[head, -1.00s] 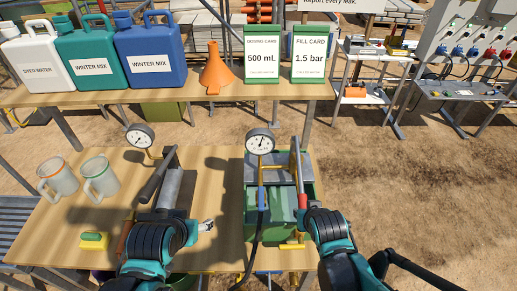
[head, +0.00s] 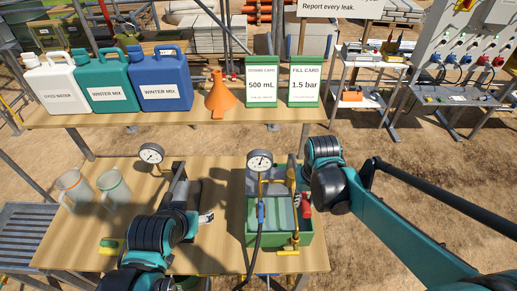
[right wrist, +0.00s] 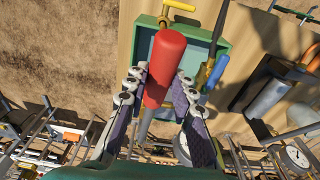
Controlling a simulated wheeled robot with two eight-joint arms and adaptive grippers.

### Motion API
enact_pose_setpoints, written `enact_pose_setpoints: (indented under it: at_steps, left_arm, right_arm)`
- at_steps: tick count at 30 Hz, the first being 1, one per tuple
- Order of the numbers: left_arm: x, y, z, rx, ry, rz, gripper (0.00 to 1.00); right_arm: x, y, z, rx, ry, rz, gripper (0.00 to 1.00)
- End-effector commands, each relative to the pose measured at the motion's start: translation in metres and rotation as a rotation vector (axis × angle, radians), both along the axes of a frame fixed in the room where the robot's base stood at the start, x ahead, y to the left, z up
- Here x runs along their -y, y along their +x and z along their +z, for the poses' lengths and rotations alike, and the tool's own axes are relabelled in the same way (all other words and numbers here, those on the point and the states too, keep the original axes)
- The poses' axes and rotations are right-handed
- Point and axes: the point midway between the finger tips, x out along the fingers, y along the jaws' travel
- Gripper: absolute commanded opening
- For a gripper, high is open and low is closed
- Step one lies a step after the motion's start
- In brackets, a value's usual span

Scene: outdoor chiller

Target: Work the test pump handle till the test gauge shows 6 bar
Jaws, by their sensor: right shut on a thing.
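The test pump (head: 305,238) is a green open box on the right part of the table. Its test gauge (head: 260,161) stands at the back; the dial is too small to read surely. The pump handle's red grip (head: 306,211) lies at the box's right side. In the right wrist view the red grip (right wrist: 165,62) sits between the fingers of my right gripper (right wrist: 158,76), which is shut on it. In the head view, my right wrist partly hides this gripper. My left gripper (head: 206,217) is mostly hidden behind its arm, left of the pump box.
Two clear jugs (head: 113,190) and a yellow-green sponge (head: 110,245) are at left. A back shelf holds canisters (head: 165,85), a funnel (head: 220,97) and two cards (head: 305,85). A blue-handled valve (head: 261,212) adjoins the pump.

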Motion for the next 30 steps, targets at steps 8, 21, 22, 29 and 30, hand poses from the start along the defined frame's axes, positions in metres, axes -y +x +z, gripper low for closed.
enact_pose_setpoints:
  at_steps: [8, 21, 22, 29, 30]
  left_arm:
    - [0.000, 0.000, 0.001, 0.000, 0.000, 0.000, 0.62]
    - [0.000, 0.000, -0.025, 0.000, 0.000, 0.000, 0.62]
    - [0.000, 0.000, -0.025, 0.000, 0.000, 0.000, 0.62]
    - [0.000, 0.000, -0.025, 0.000, 0.000, 0.000, 0.62]
    - [0.000, 0.000, -0.025, 0.000, 0.000, 0.000, 0.62]
  right_arm:
    - [0.000, 0.002, 0.004, -0.028, -0.002, 0.000, 0.00]
    - [0.000, -0.008, -0.036, 0.137, 0.005, 0.000, 0.00]
    - [0.000, -0.008, -0.036, 0.137, 0.005, 0.000, 0.00]
    - [0.000, -0.009, -0.036, 0.135, 0.005, 0.000, 0.49]
    - [0.000, -0.009, -0.036, 0.135, 0.005, 0.000, 0.49]
